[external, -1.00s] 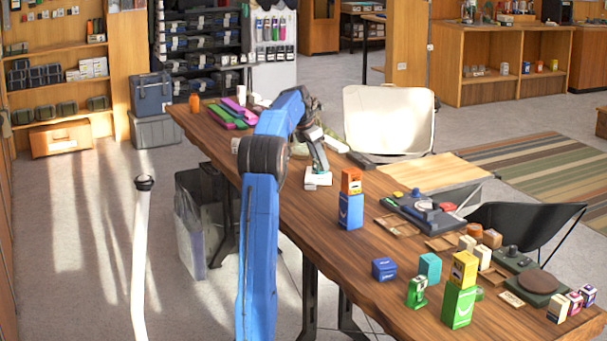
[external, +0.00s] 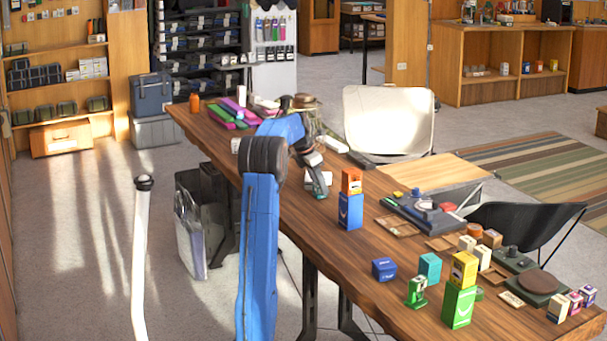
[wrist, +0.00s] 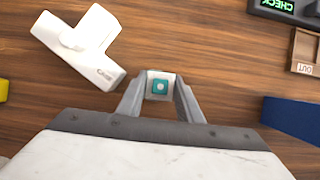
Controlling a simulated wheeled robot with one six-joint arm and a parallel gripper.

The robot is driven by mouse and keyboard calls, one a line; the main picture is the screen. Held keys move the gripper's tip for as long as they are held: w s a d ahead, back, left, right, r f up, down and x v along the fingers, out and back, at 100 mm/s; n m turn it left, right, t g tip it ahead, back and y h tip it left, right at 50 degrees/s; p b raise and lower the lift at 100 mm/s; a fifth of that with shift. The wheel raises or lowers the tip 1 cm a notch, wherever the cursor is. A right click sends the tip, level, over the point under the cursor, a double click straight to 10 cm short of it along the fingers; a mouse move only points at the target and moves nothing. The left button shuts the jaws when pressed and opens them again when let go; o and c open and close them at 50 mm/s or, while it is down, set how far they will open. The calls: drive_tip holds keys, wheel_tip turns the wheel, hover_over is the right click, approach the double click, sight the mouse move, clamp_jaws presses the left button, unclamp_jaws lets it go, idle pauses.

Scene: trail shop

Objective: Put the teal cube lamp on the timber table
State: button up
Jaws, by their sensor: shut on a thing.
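My gripper (wrist: 160,95) is shut on the teal cube lamp (wrist: 160,86), a small pale cube with a teal square face and a light dot, seen between the fingertips in the wrist view. In the external view my gripper (external: 321,190) is over the left-middle part of the timber table (external: 290,215), beside a white block-like thing (external: 313,181). The dark brown timber table top (wrist: 215,55) fills the background of the wrist view. I cannot tell whether the lamp touches it.
A white T-shaped thing (wrist: 85,45) lies left of the lamp in the wrist view. A blue box (wrist: 292,120) is at right, also seen under an orange box (external: 350,210) in the external view. Bare wood lies around the lamp. Several small boxes stand at the table's right end.

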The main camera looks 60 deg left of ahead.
drive_tip(key=o, duration=1.1)
drive_tip(key=shift+f, duration=0.1)
drive_tip(key=shift+c, duration=0.2)
drive_tip(key=v, duration=1.2)
